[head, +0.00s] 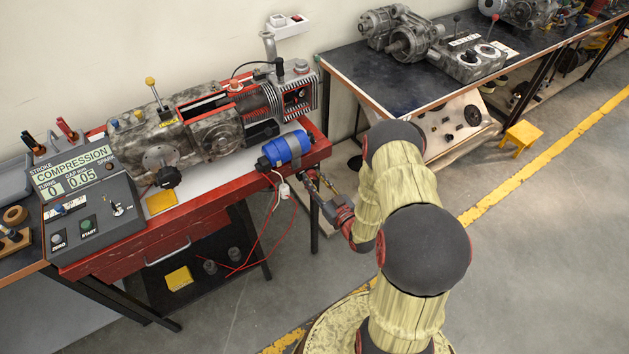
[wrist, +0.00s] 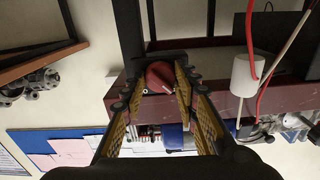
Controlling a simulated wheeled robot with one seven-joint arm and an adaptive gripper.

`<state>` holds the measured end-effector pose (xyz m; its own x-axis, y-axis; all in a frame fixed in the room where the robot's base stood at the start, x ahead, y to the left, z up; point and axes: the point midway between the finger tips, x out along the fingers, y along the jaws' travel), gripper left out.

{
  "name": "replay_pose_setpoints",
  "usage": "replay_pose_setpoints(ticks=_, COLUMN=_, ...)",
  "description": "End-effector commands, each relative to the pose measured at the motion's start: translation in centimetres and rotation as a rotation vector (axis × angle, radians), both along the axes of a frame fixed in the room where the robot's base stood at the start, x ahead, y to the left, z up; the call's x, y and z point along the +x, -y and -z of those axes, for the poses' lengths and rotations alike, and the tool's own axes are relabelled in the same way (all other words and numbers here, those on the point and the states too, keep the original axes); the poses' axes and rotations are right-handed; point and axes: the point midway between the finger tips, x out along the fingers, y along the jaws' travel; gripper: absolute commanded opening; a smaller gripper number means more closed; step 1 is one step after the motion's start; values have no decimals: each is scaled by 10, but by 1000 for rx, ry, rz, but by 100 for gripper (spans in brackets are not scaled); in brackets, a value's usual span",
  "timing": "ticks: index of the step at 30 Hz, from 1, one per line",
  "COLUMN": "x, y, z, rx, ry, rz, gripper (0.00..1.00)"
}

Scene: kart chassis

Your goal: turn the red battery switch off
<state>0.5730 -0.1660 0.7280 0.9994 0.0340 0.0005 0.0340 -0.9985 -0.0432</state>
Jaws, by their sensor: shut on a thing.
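The red battery switch (wrist: 158,77) shows in the wrist view as a round red knob on the dark red edge of the workbench (wrist: 215,98). My gripper (wrist: 162,82) has its two fingers on either side of the knob and is shut on it. In the head view my gripper (head: 314,182) reaches the right front end of the red bench (head: 200,213). There the switch is too hidden by the gripper and bench edge to make out. I cannot read the knob's on or off position.
A white cylinder (wrist: 243,75) hangs on red wires right of the fingers in the wrist view. A blue cylinder (head: 287,149) lies on the bench above my gripper. The engine (head: 213,133) and grey display box (head: 86,200) stand further left.

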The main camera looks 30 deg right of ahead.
Motion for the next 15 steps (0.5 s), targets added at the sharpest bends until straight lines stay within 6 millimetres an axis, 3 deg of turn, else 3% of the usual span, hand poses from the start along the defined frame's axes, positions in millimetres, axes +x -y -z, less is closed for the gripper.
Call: replay_pose_setpoints(ticks=15, x=-1, y=-1, z=2, rx=-43, ry=-2, rz=-1, gripper=5)
